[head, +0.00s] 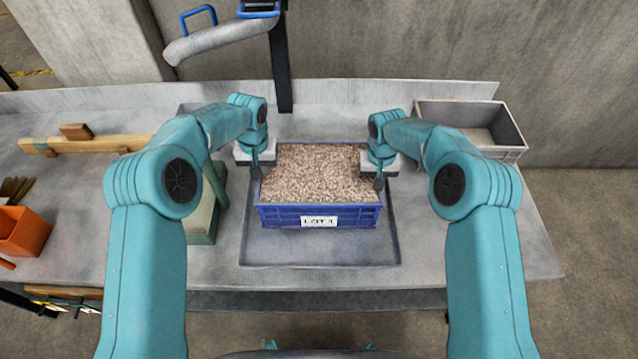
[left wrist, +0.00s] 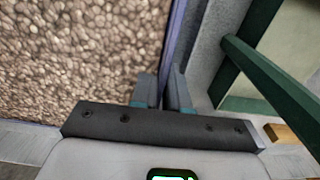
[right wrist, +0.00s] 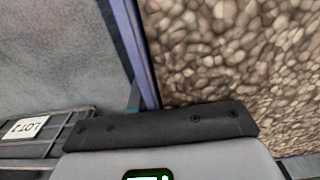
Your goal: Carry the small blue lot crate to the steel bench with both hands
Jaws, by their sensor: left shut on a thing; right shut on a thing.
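The small blue lot crate (head: 318,215) is full of brown grain (head: 318,172), and its white label faces me. It is over a shallow grey tray (head: 320,256) on the steel bench (head: 210,272); I cannot tell whether it touches the tray. My left gripper (head: 258,170) is shut on its left wall, and the left wrist view shows the fingers on both sides of that wall (left wrist: 176,45). My right gripper (head: 379,181) is shut on its right wall (right wrist: 138,45); its fingers are mostly hidden in the right wrist view. The crate looks level.
A grey bin (head: 510,130) stands at the bench's back right. A green-framed pale object (head: 203,222) is close to the tray's left side. A wooden paddle (head: 105,144) and an orange container (head: 25,235) are farther left. A dark post (head: 280,70) rises behind the crate.

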